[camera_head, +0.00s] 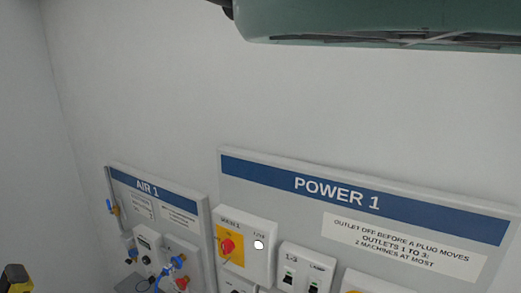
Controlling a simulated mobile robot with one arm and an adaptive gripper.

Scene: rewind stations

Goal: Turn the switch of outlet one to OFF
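The POWER 1 panel (300,175) stands against the wall at the lower right, cut off by the bottom edge. On it a white box (262,232) carries a red rotary knob (228,246) on a yellow plate and a white lamp (258,244); its label seems to read MAIN 1. A smaller box (318,262) marked 1-3 has two black breaker levers. Part of another box with a yellow plate (352,289) shows at the bottom edge. I cannot make out which switch belongs to outlet one. My gripper is not in view.
The AIR 1 panel (157,193) with blue and red fittings is left of the power panel. A sign (405,246) on the power panel reads OUTLET OFF BEFORE A PLUG MOVES. A yellow-black thing (17,277) shows at bottom left.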

